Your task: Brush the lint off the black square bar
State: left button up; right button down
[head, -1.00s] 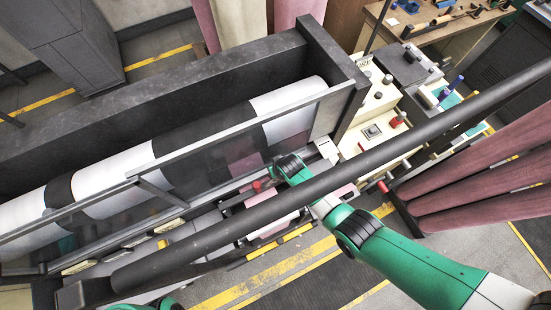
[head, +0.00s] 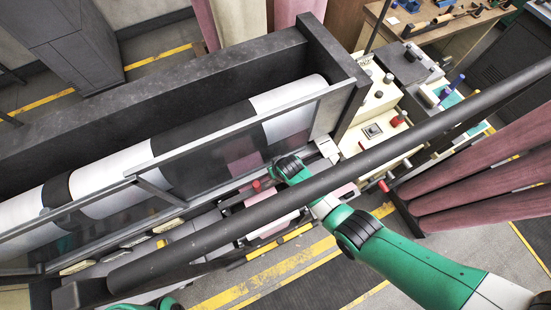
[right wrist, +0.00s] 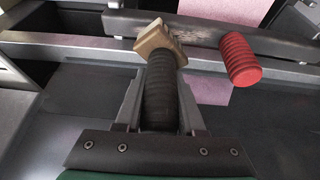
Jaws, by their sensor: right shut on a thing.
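In the right wrist view a brush with a black ridged handle (right wrist: 161,88) and a pale wooden head (right wrist: 158,42) sits between the fingers of my right gripper (right wrist: 160,105), which is shut on the handle. The head lies against or just over a black square bar (right wrist: 282,47) crossing the top of that view; I cannot tell whether it touches. Pale lint (right wrist: 203,36) lies on the bar just right of the brush head. In the head view my right gripper (head: 272,177) is small and partly hidden. Only a green piece of my left arm shows at the bottom edge.
A red ridged handle (right wrist: 240,59) sticks out close to the right of the brush. Behind are a felt roll in black and white bands (head: 110,178) and a control panel (head: 376,128). A long dark tube (head: 400,142) crosses in front of my right arm.

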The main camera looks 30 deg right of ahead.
jog(key=shift+s+a+r+p, duration=0.2)
jog(key=shift+s+a+p, duration=0.65)
jog(key=shift+a, duration=0.4)
jog(key=shift+s+a+f, duration=0.1)
jog(key=shift+s+a, duration=0.2)
jog(key=shift+w+d+f+b, duration=0.1)
jog(key=shift+w+d+b, duration=0.15)
jog(key=shift+d+b, duration=0.1)
jog(key=shift+w+d+f+b, duration=0.1)
jog(key=shift+w+d+b, duration=0.75)
jog(key=shift+d, duration=0.4)
jog(key=shift+w, duration=0.1)
